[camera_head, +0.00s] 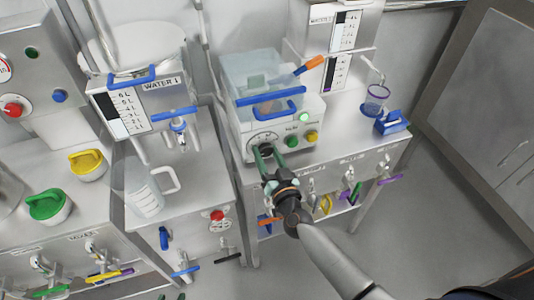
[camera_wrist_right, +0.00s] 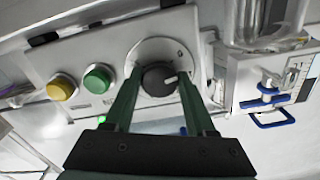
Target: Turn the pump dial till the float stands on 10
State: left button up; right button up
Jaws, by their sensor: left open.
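The pump dial (camera_wrist_right: 158,79) is a round black knob with a white mark, on a pale disc on the pump's front. The mark points to the right and slightly up in the right wrist view. My right gripper (camera_wrist_right: 159,84) has its two green fingers on either side of the knob, closed on it. In the head view this gripper (camera_head: 267,152) reaches the pump (camera_head: 238,137) from the lower right. An upright scale (camera_head: 336,72) stands behind the pump; its float and figures are too small to read. My left gripper (camera_head: 171,297) shows only green fingertips at the bottom edge, apart and empty.
Green (camera_wrist_right: 98,79) and yellow (camera_wrist_right: 61,87) buttons sit beside the dial. A purple-rimmed beaker (camera_head: 376,98) stands under a spout at the right. A clear jug (camera_head: 145,190) stands under the WATER 1 tank (camera_head: 150,95). Valves line the bench fronts.

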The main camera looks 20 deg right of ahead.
grip_shut()
jog(key=shift+m, duration=0.3)
jog(key=m, duration=0.2)
jog(key=shift+m, duration=2.2)
jog(key=o, duration=0.5)
grip_release()
